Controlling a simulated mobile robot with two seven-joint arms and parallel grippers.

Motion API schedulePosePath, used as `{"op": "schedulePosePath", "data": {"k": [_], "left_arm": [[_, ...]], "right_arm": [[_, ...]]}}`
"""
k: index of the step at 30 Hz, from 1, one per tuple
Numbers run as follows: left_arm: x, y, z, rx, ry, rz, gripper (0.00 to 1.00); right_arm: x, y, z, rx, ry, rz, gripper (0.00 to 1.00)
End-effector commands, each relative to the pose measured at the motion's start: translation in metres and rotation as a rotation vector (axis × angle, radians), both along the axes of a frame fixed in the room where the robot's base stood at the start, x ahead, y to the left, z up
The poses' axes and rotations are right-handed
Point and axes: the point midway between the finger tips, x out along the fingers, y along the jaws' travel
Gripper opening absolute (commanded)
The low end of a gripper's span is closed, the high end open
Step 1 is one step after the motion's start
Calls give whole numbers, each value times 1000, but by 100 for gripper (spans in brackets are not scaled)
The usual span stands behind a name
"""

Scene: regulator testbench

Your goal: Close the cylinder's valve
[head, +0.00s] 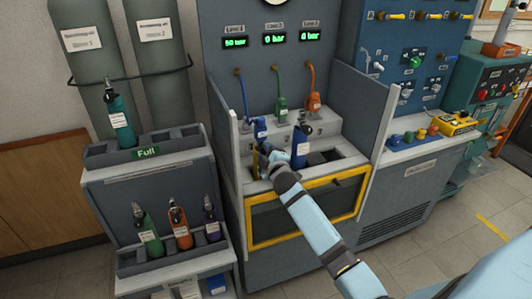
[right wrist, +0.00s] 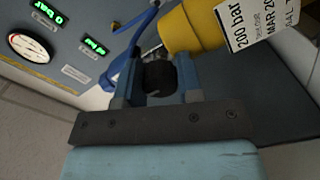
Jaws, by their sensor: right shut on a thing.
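The yellow cylinder (right wrist: 195,28) carries a white label reading 200 bar in the right wrist view. In the head view only a strip of it (head: 256,165) shows in the bench's left slot, behind my right gripper. Its black valve knob (right wrist: 160,75) lies between the two fingers of my right gripper (right wrist: 155,82), which is shut on it. In the head view my right gripper (head: 268,158) reaches over the bench front and hides the knob. A blue connector (right wrist: 118,68) with a blue hose sits beside the valve. My left gripper is not in view.
A dark blue cylinder (head: 300,145) stands just right of my gripper. The left display (head: 236,42) reads about 90 bar, the other two 0 bar. Side panels flank the bench. A rack (head: 150,165) with several small cylinders stands at left.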

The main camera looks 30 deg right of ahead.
Motion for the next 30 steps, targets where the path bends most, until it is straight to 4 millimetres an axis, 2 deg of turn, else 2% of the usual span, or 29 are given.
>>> {"op": "schedulePosePath", "data": {"k": [4, 5, 8, 19, 22, 26, 30], "left_arm": [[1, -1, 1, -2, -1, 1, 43], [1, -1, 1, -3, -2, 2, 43], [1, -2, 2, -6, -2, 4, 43], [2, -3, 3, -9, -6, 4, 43], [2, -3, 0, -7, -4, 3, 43], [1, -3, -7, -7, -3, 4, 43], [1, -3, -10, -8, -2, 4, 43]], "right_arm": [[0, 1, 0, 3, 0, 1, 10], [0, 1, 0, 3, 0, 1, 36], [0, 1, 0, 2, 0, 1, 59], [0, 0, 0, -5, 1, 0, 60], [0, 0, -1, -57, 13, 1, 60], [0, -1, -1, -261, 61, 1, 60], [0, -1, 1, -608, 144, 1, 60]]}}
